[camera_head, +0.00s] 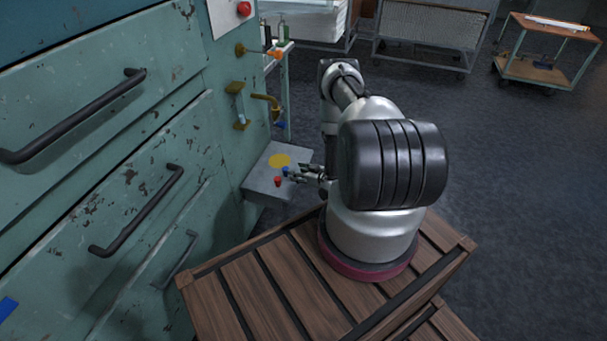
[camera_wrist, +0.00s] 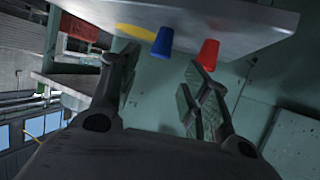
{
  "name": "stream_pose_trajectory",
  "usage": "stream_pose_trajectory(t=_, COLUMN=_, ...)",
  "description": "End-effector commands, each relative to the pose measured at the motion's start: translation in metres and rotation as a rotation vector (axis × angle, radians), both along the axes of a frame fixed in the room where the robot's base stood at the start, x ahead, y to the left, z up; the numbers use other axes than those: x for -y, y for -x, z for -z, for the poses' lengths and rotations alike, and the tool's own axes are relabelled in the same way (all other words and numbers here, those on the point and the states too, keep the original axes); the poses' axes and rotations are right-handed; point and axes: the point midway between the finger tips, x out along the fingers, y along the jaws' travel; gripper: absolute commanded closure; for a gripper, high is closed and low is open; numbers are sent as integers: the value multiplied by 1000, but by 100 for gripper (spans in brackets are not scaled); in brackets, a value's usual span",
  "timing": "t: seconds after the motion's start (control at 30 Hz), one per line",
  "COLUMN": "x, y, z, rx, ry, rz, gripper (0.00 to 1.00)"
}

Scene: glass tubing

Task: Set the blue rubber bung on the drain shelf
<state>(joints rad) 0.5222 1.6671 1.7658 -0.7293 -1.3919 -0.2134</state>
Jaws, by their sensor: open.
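The blue rubber bung (camera_head: 285,171) stands on the grey drain shelf (camera_head: 260,178), close to the yellow disc (camera_head: 279,160). In the wrist view the blue bung (camera_wrist: 162,41) shows against the shelf (camera_wrist: 245,28), between the lines of my two fingers and beyond their tips. My gripper (camera_head: 295,174) is open and empty, just right of the blue bung in the head view. Its spread fingers also show in the wrist view (camera_wrist: 162,62). I cannot tell the exact gap between fingertips and bung.
A red bung (camera_head: 277,182) stands close by on the shelf, near my right finger in the wrist view (camera_wrist: 208,54). A brass tap (camera_head: 266,101) projects from the green cabinet above the shelf. Black drawer handles (camera_head: 140,208) stick out at left.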

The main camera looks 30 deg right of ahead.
Motion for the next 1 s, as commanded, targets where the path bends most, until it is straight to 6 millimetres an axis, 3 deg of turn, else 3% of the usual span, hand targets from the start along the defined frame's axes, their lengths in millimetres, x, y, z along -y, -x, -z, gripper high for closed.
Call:
stream_pose_trajectory(t=0.1, x=5, y=18, z=-8, rx=-1, ry=-1, rz=2, gripper=53)
stream_pose_trajectory(t=0.33, x=8, y=30, z=-13, rx=0, ry=1, rz=0, gripper=53)
stream_pose_trajectory(t=0.47, x=15, y=16, z=-29, rx=-14, ry=28, rz=-7, gripper=53)
stream_pose_trajectory(t=0.53, x=24, y=-3, z=-51, rx=-39, ry=64, rz=-13, gripper=53)
stream_pose_trajectory(t=0.67, x=44, y=-47, z=-119, rx=-120, ry=162, rz=-16, gripper=53)
stream_pose_trajectory(t=0.73, x=52, y=-64, z=-162, rx=-171, ry=213, rz=-4, gripper=53)
stream_pose_trajectory(t=0.87, x=58, y=-82, z=-240, rx=-250, ry=283, rz=31, gripper=53)
stream_pose_trajectory(t=0.9, x=58, y=-85, z=-268, rx=-272, ry=303, rz=44, gripper=53)
stream_pose_trajectory(t=1.0, x=54, y=-82, z=-337, rx=-331, ry=340, rz=88, gripper=53)
